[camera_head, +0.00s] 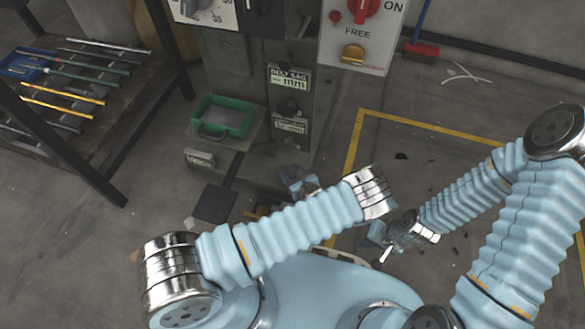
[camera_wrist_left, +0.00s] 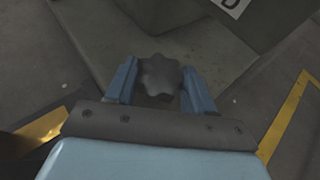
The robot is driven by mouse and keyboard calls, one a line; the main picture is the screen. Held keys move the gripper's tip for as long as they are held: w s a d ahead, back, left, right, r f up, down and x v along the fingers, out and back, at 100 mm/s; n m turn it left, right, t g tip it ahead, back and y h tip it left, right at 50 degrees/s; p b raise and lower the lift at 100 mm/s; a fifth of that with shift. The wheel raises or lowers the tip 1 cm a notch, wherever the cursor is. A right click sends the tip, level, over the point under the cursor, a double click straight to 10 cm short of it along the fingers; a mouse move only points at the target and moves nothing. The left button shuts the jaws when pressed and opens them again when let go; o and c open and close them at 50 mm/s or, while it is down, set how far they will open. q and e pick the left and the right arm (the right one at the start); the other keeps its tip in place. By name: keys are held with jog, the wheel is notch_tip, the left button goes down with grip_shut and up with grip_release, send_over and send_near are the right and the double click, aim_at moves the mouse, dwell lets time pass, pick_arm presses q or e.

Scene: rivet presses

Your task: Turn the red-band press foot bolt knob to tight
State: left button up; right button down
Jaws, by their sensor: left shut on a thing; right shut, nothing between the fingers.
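A dark, lobed foot bolt knob (camera_wrist_left: 160,74) shows in the left wrist view, low at the base of a grey press. My left gripper (camera_head: 298,182) has its two blue fingers on either side of the knob and is shut on it. In the head view this gripper is partly hidden behind my left arm, and I cannot make out the knob there. No red band is clearly visible. My right gripper (camera_head: 384,247) is shut and empty, low at the right, apart from the press.
A press column with a red-switch panel (camera_head: 375,52) and a green tray (camera_head: 222,118) stands ahead. A rack with rods (camera_head: 75,70) is at the left. A yellow floor line (camera_head: 430,126) and open floor lie to the right.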

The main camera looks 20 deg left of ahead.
pick_arm(q)
jog(key=shift+r+m+t, duration=0.2)
jog(key=shift+m+t, duration=0.1)
jog(key=shift+f+h, duration=0.2)
jog(key=shift+h, duration=0.3)
pick_arm(e)
jog(key=shift+r, duration=0.6)
pick_arm(q)
jog(key=o, duration=1)
jog(key=shift+o, duration=0.2)
jog(key=shift+s, duration=0.1)
jog(key=p+v, duration=0.2)
jog(key=v, duration=1.1)
jog(key=shift+s+d, duration=0.25)
jog(key=shift+s, duration=0.05)
pick_arm(e)
jog(key=shift+v, duration=0.8)
jog(key=shift+w+a, duration=0.1)
